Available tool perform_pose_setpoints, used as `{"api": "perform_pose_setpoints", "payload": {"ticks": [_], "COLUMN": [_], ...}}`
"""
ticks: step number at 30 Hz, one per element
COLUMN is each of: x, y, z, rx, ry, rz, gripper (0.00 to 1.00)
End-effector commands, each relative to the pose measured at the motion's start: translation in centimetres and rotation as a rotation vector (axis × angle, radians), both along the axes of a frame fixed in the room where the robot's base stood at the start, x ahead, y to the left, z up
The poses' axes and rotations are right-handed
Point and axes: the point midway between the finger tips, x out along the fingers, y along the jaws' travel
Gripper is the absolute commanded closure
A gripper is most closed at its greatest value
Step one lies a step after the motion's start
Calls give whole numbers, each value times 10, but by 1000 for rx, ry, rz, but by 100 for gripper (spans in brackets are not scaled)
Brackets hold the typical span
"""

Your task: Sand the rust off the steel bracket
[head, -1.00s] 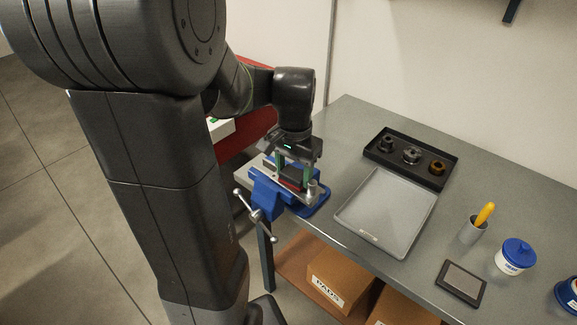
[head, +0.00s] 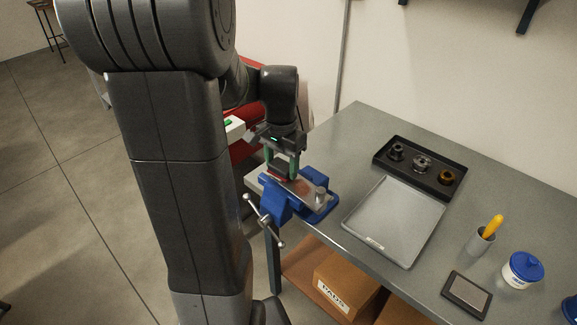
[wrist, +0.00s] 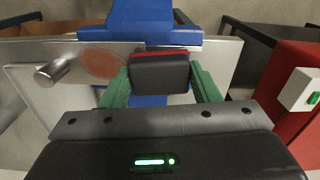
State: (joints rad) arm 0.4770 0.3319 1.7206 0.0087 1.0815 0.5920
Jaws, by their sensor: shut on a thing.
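The steel bracket (head: 312,196) is a flat grey plate with an upright round peg at one end, held in a blue vise (head: 327,207) at the table's near left corner. A reddish-brown rust patch (wrist: 102,63) shows on the bracket in the wrist view, between the peg and my gripper. My gripper (wrist: 162,80) is shut on a dark sanding block (wrist: 160,74) with a red layer, between its green fingers. The block is over the bracket beside the patch, on the side away from the peg. I cannot tell whether it touches the plate.
A grey tray (head: 398,215) lies on the table, with a black tray (head: 459,189) of several round parts behind it. A cup (head: 479,242) with a yellow-handled tool, a blue-lidded tub (head: 522,268) and a dark pad (head: 467,294) stand right. A red cabinet (wrist: 290,80) is beside the vise.

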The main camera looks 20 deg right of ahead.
Motion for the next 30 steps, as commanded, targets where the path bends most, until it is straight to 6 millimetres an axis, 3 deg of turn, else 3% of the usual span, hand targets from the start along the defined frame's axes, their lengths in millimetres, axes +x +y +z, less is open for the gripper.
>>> {"api": "perform_pose_setpoints", "payload": {"ticks": [13,30], "x": [5,4], "y": [2,1], "z": [4,59], "rx": [-1,0], "ry": [0,-1], "rz": [-1,-1], "gripper": [63,63]}}
